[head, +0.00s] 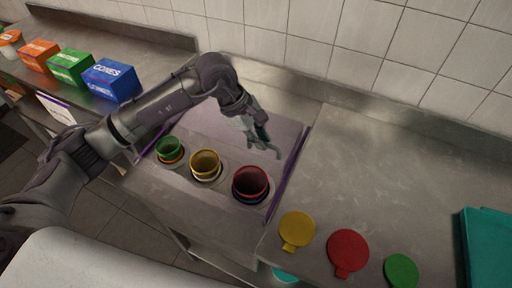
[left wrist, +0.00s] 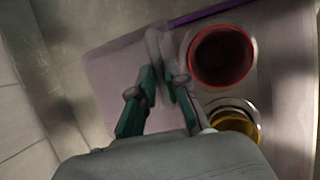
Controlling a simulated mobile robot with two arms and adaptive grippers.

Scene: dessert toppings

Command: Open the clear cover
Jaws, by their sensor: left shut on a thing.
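The clear cover (head: 286,133) is a see-through, purple-tinted panel with purple edges, behind and around the row of cups in the head view. In the left wrist view the cover (left wrist: 105,75) is a pale pinkish sheet left of the cups. My left gripper (head: 266,141) is above the cover's right part, behind the red cup, with its fingers closed on a slim grey piece that looks like the cover's handle. In the left wrist view the gripper's fingertips (left wrist: 165,75) are close together around this piece. My right gripper is not in view.
Red (head: 251,184), yellow (head: 205,164) and green (head: 168,148) cups sit in counter holes. Yellow (head: 297,228), red (head: 348,251) and green (head: 402,270) lids lie at front right, near a teal object (head: 487,245). Boxes, including a blue one (head: 110,80), stand far left. The right counter's middle is clear.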

